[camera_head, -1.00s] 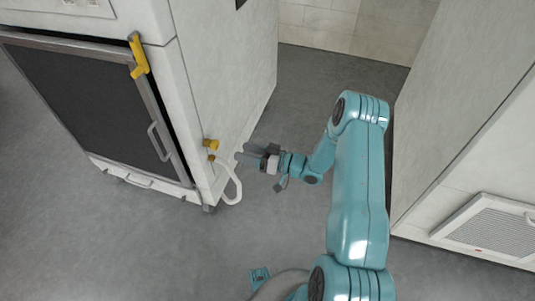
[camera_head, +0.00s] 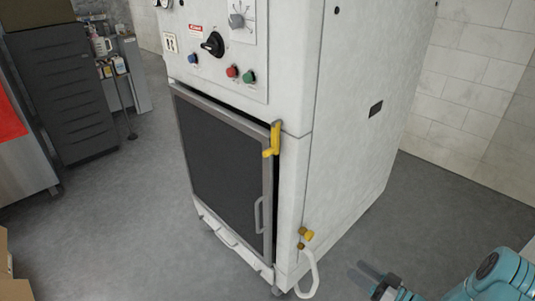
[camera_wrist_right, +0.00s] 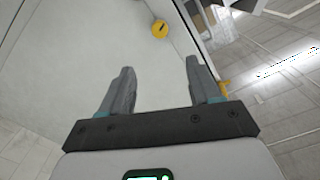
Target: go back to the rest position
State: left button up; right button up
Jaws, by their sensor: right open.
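My right gripper (camera_head: 368,278) is at the lower right of the head view, beside the right side of the white washer cabinet (camera_head: 345,130) and apart from it. In the right wrist view the two fingers of this gripper (camera_wrist_right: 160,88) stand apart with nothing between them. The white cabinet wall (camera_wrist_right: 85,60) and a yellow round fitting (camera_wrist_right: 160,29) lie beyond the fingers. My left gripper is in neither view.
The cabinet has a dark door (camera_head: 225,165) with a yellow latch (camera_head: 273,140). A yellow valve (camera_head: 306,234) and white hose (camera_head: 309,272) stick out near its base. A grey drawer unit (camera_head: 62,90) stands at the left. The floor (camera_head: 120,220) in front is clear.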

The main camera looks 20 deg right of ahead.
jog(key=w+a+g+y, duration=0.1)
jog(key=w+a, duration=0.2)
jog(key=a, duration=0.6)
jog(key=w+a+r+n+g+y, duration=0.1)
jog(key=w+a+g, duration=0.15)
jog(key=a, duration=0.65)
jog(key=w+a+g+y, duration=0.1)
jog(key=w+a, duration=0.3)
jog(key=a, duration=0.6)
jog(key=s+a+f+m+g+h, duration=0.1)
jog(key=s+f+m+g+h, duration=0.15)
jog(key=s+f+g, duration=0.55)
jog(key=s+a+f+m+g+h, duration=0.1)
jog(key=s+a+f+g+h, duration=0.25)
jog(key=s, duration=0.95)
notch_tip(320, 180, up, 26)
jog(key=d+p, duration=0.2)
jog(key=p, duration=2.5)
jog(key=shift+s+f+n, duration=0.2)
jog(key=shift+s+n, duration=0.1)
jog(key=shift+n, duration=0.05)
jog(key=shift+f, duration=0.1)
